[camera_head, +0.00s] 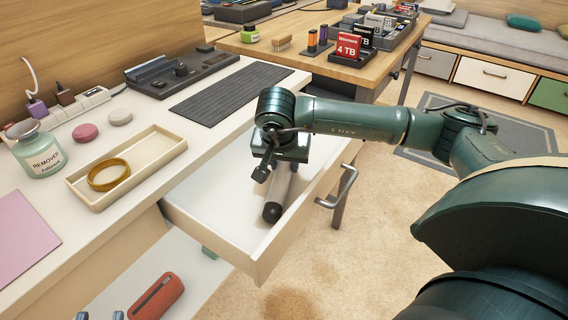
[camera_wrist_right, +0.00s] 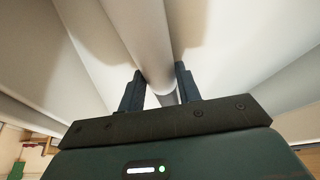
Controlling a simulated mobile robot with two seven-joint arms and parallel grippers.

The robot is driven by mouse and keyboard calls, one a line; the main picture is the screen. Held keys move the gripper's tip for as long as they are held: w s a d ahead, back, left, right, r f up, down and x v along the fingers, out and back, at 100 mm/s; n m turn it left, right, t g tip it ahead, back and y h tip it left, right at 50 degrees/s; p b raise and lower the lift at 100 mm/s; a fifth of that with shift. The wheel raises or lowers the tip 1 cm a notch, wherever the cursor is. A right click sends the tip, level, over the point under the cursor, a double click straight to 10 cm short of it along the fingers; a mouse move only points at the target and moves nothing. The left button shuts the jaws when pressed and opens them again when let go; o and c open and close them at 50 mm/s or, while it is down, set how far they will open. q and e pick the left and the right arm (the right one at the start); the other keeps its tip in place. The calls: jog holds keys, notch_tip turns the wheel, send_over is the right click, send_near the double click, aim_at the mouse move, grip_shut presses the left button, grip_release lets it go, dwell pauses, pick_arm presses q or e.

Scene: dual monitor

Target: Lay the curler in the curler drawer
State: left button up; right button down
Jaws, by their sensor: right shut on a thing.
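The curler (camera_head: 274,206), a grey rod with a dark end, lies lengthwise within the open white drawer (camera_head: 223,213). I cannot tell whether it touches the drawer floor. My right gripper (camera_head: 275,168) reaches in over the drawer from the right and is shut on the curler. In the right wrist view the pale barrel of the curler (camera_wrist_right: 147,45) runs between the two dark fingers of the gripper (camera_wrist_right: 159,90). The gripper hides the far part of the curler in the head view. My left gripper is not in view.
The drawer has a metal handle (camera_head: 341,188) on its right front. On the white desk above stand a cream tray (camera_head: 159,157) with a yellow ring, a remover bottle (camera_head: 37,150) and a dark ribbed mat (camera_head: 231,91). A red speaker (camera_head: 157,297) lies on a lower shelf.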

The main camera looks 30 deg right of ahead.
jog(key=c, duration=1)
grip_release()
pick_arm(q)
jog(key=shift+r, duration=0.1)
pick_arm(e)
jog(key=shift+r, duration=0.3)
pick_arm(q)
jog(key=shift+w+a+f+n+g+y+p, duration=0.1)
jog(key=shift+a+n+g+y+p, duration=0.35)
jog(key=shift+p, duration=0.4)
jog(key=shift+w+a+f+n+g+y+p, duration=0.1)
jog(key=shift+a+n+g+y+p, duration=0.2)
jog(key=shift+g+y+p, duration=0.4)
pick_arm(e)
jog(key=v, duration=1.1)
jog(key=shift+a+r, duration=0.15)
jog(key=shift+r, duration=0.1)
jog(key=shift+s, duration=0.1)
